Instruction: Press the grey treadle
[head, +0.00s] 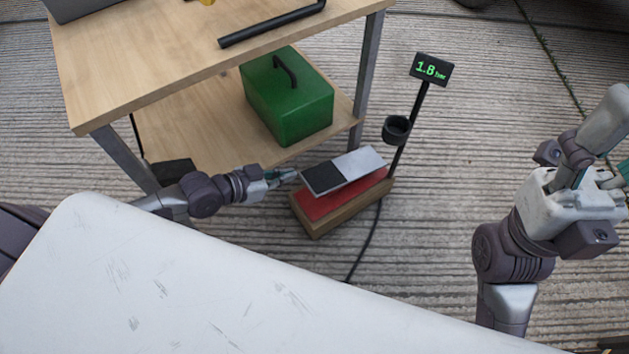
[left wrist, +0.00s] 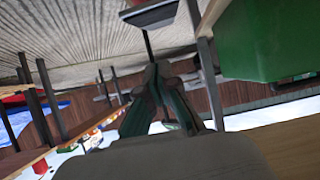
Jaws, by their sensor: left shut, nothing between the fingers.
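The grey treadle (head: 358,167) is a tilted grey plate with a black pad on its left part. It sits above a red surface on a wooden base (head: 322,228) on the floor. My left gripper (head: 286,175) is shut and empty, close to the plate's left edge by the black pad. I cannot tell whether it touches the plate. Its closed fingers also show in the left wrist view (left wrist: 154,75). My right gripper (head: 618,172) is at the right edge of the head view, away from the treadle, its fingertips partly hidden or cut off.
A display (head: 431,69) reading 1.8 bar stands on a black post behind the treadle, with a black ring holder (head: 396,130). A wooden shelf unit (head: 190,110) holds a green box (head: 290,100). A black hose (head: 366,245) crosses the floor. A white surface (head: 200,290) fills the foreground.

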